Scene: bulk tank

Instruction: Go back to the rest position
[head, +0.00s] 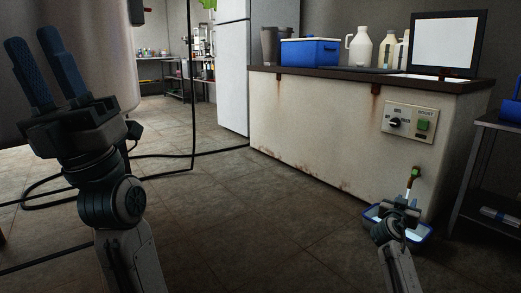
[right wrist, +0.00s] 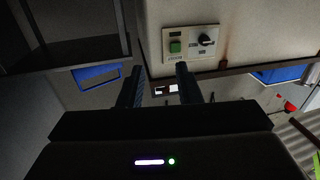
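My left gripper (head: 45,50) is raised at the upper left of the head view, its two dark blue fingers pointing up with a gap between them and nothing in it. My right gripper (head: 405,200) is low at the lower right, in front of the counter. The right wrist view shows its two dark fingers (right wrist: 158,80) apart, with nothing visibly held between them. A small upright thing with a green and white top (head: 413,176) shows just above it in the head view; I cannot tell whether they touch.
A blue-rimmed tub (head: 422,236) stands on the floor behind my right gripper. The long counter (head: 320,130) bears a control panel (head: 410,120), and a blue cooler (head: 310,52) stands on top. A dark shelf (head: 480,170) is at right. Black hoses (head: 150,174) lie at left; the middle floor is clear.

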